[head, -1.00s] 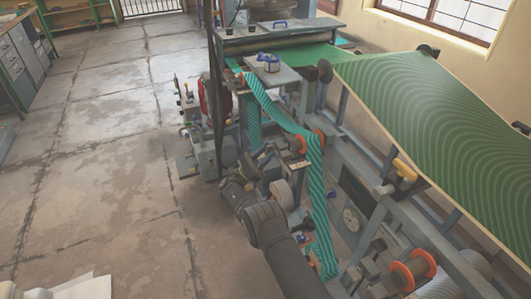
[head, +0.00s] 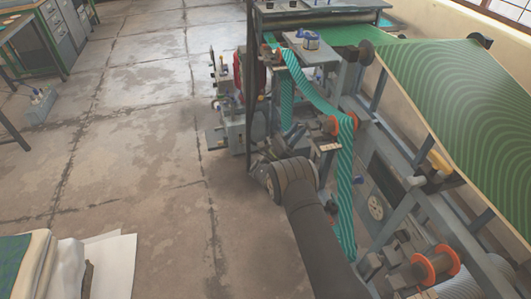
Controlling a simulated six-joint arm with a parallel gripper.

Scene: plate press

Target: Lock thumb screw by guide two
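Teal striped web (head: 345,190) runs over orange-flanged guide rollers. One guide roller (head: 336,125) is at mid-height on the machine, another (head: 281,55) is higher up near the small table. I cannot tell which is guide two, and the thumb screw is too small or hidden to make out. My dark arm (head: 325,240) reaches up from the bottom, and its rounded joint (head: 291,181) is left of the hanging web. My gripper's fingers do not show; the arm or the machine hides them.
A wide green patterned sheet (head: 470,110) slopes along the right. A large orange-flanged roller (head: 435,265) sits at lower right. A small grey table (head: 308,50) carries a blue-capped jar (head: 311,41). Folded cloth and white sheets (head: 105,265) lie at lower left.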

